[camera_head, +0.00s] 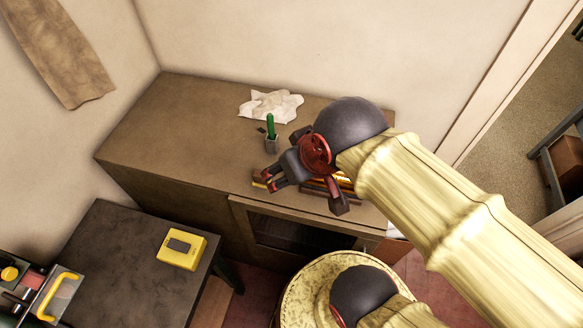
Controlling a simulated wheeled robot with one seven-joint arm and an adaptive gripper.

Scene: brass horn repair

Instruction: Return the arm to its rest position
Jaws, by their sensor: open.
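My gripper (302,192) is dark with red joints and is open. It hangs over the front edge of the brown cabinet (180,130), right of the picture's middle. My arm reaches in from the lower right and hides part of the cabinet top's right end. I see nothing held between the fingers, though the space there is partly covered. A small orange and yellow thing (346,181) shows behind the gripper, mostly hidden, and I cannot tell what it is.
A green item in a small grey holder (271,145) and a crumpled white cloth (270,104) are on the cabinet. A dark side table (120,250) at lower left bears a yellow box (182,249). A machine with a yellow handle (58,296) stands at far left.

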